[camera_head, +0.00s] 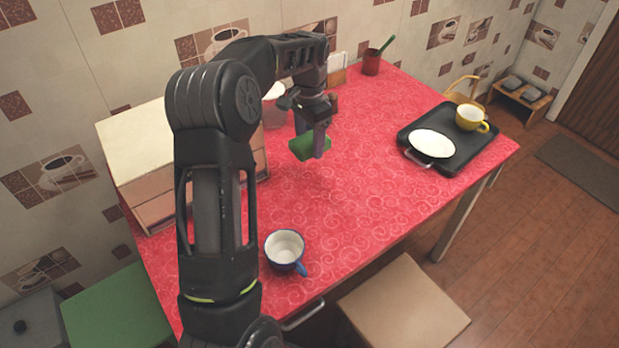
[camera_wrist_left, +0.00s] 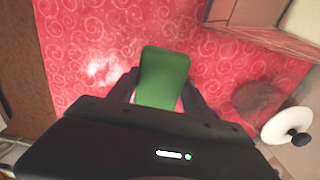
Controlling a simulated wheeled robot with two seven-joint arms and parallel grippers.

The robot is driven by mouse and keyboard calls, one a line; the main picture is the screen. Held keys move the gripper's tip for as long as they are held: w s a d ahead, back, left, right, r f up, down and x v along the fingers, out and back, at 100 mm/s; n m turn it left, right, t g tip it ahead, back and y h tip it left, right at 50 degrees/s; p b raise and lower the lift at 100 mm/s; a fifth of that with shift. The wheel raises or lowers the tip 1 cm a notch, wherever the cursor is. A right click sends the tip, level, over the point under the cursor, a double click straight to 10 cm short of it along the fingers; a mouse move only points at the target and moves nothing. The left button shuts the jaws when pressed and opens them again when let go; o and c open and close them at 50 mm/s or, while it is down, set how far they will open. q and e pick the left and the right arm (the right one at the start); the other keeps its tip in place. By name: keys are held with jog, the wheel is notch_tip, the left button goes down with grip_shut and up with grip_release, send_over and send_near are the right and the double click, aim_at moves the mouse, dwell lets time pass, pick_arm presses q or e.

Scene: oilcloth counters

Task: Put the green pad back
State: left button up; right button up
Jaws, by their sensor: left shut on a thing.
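The green pad (camera_head: 308,147) is held by my left gripper (camera_head: 316,142) above the red oilcloth table, in the middle of the head view. In the left wrist view the green pad (camera_wrist_left: 164,78) sits between the two dark fingers, which are shut on it. I cannot tell exactly how high it is above the cloth. My right gripper is in neither view. Where the pad belongs is not clear from these views.
A wooden box (camera_head: 150,170) stands at the table's left. A blue cup (camera_head: 285,251) is near the front edge. A black tray (camera_head: 480,155) with a white plate and yellow cup lies at right. A red holder (camera_head: 371,64) stands at the back. The table's middle is clear.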

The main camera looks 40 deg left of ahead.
pick_arm(q)
send_over(309, 177)
jog(key=shift+f, duration=3.15)
jog(key=shift+f+p, duration=0.4)
jog(key=shift+f, duration=1.45)
jog(key=shift+f, duration=0.2)
jog(key=o, duration=1.3)
jog(key=shift+r, duration=0.2)
notch_tip(309, 177, up, 12)
jog(key=shift+b, duration=0.3)
